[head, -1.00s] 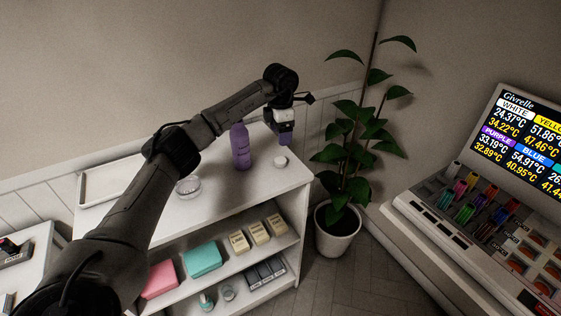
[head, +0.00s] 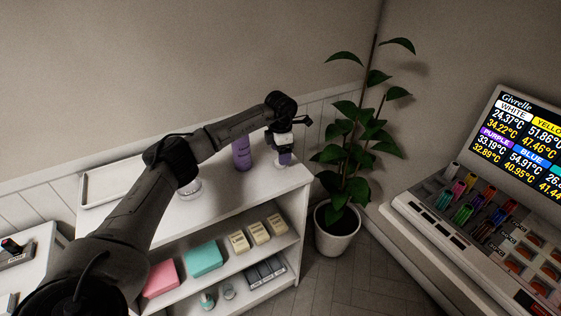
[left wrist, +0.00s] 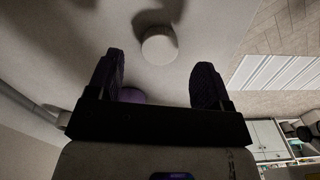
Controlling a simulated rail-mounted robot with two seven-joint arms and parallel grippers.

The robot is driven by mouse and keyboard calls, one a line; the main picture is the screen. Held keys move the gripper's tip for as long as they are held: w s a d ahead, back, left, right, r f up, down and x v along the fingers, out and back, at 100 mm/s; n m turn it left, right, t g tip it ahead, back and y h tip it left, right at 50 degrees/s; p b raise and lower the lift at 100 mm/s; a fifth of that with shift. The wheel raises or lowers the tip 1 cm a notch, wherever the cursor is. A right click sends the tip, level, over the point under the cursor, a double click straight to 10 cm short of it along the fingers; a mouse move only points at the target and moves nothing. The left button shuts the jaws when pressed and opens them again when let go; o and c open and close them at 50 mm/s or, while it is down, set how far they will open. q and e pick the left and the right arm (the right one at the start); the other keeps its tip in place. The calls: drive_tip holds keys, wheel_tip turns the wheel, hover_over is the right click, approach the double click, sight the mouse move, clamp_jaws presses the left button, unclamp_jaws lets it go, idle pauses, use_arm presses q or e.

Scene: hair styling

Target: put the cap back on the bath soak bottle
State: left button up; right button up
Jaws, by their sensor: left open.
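The purple bath soak bottle (head: 242,155) stands upright on the white shelf top, left of my left gripper. Its top is partly hidden behind my arm. The round white cap (head: 281,164) lies on the shelf top near its right end. My left gripper (head: 284,156) is open and empty, pointing down just above the cap. In the left wrist view the cap (left wrist: 159,46) shows in the gap ahead of my left gripper's parted fingers (left wrist: 159,80), apart from both. A sliver of the purple bottle (left wrist: 132,95) shows between the fingers. My right gripper is not in view.
A white tray (head: 83,192) lies at the shelf top's left end, and a clear round jar (head: 191,191) stands near my forearm. A potted plant (head: 340,222) stands close to the shelf's right side. The shelf top's front strip is clear.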

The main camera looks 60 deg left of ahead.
use_arm(q)
drive_tip(key=shift+f+p, duration=0.3)
drive_tip(key=shift+f, duration=1.45)
drive_tip(key=shift+c, duration=0.5)
drive_tip(key=c, duration=0.9)
